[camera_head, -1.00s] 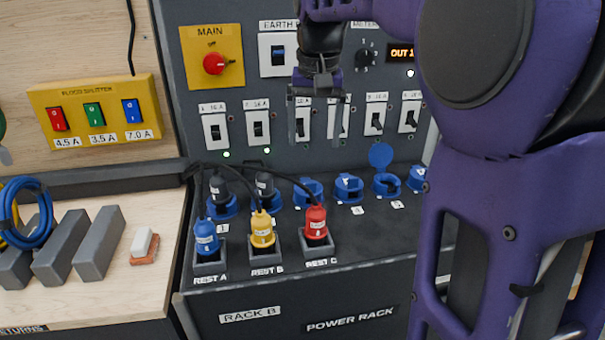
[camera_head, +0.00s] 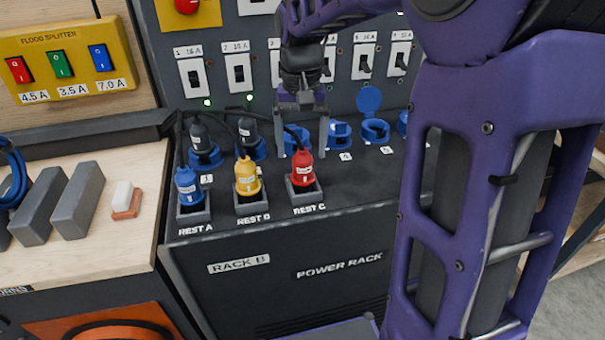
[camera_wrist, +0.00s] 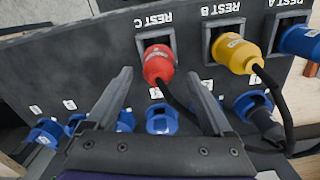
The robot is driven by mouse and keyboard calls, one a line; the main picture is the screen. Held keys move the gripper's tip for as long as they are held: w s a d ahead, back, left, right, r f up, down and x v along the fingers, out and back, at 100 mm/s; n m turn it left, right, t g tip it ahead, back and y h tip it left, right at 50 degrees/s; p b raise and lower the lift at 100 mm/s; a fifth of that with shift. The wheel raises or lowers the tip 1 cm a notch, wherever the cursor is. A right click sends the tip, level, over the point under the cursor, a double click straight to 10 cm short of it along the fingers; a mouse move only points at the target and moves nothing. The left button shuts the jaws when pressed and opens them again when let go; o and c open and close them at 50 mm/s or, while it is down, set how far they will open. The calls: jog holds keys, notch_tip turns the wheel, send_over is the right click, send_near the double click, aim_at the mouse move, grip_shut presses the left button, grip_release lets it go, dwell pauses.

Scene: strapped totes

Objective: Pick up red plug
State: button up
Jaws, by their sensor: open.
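The red plug (camera_head: 302,167) stands in the REST C holder (camera_head: 305,194) on the front of the black power rack, with a black cable from its top. In the wrist view the red plug (camera_wrist: 158,65) shows beyond and between the fingertips. My gripper (camera_head: 301,150) is open and empty. Its two fingers point down above the rack top, near the red plug and apparently behind it. In the wrist view my gripper (camera_wrist: 160,85) has its fingers spread wide, with a blue socket (camera_wrist: 162,119) between them.
A yellow plug (camera_head: 247,177) and a blue plug (camera_head: 188,187) stand in the holders to the left. Two black plugs sit in blue sockets behind, their cables arching nearby. More blue sockets (camera_head: 375,130) lie to the right. The switch panel (camera_head: 240,75) rises behind.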

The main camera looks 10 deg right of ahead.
aim_at(303, 165)
notch_tip(303, 165, down, 5)
jog(key=shift+d+f+b, duration=0.1)
jog(key=shift+d+b, duration=0.05)
jog(key=shift+b, duration=0.4)
jog(key=shift+c, duration=0.3)
grip_shut()
